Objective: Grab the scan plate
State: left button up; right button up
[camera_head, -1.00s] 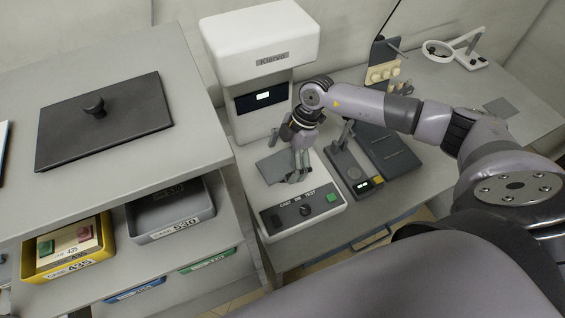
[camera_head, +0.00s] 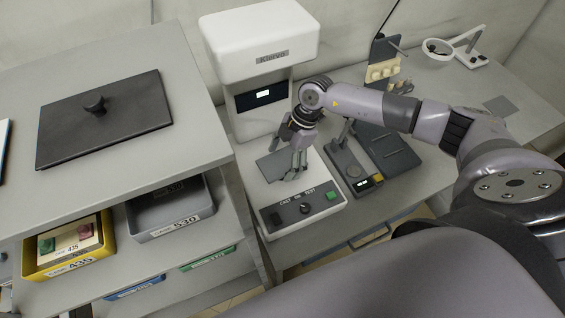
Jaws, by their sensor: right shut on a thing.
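The scan plate looks like the flat dark grey plate (camera_head: 270,167) on the bed of the white Klervo machine (camera_head: 262,60). My right gripper (camera_head: 294,174) comes down from the right arm over the plate's right side. Its fingers are shut on the plate's right part and hide that part. I cannot tell whether the plate rests on the bed or is slightly raised. My left gripper is not in the picture.
A control panel (camera_head: 303,208) with a knob and green button is at the machine's front. A small device (camera_head: 350,170) and a dark tray (camera_head: 391,150) stand close on the right. A shelf unit (camera_head: 200,150) with yellow (camera_head: 68,262) and grey (camera_head: 170,212) bins is left.

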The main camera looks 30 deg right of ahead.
jog(key=c, duration=0.5)
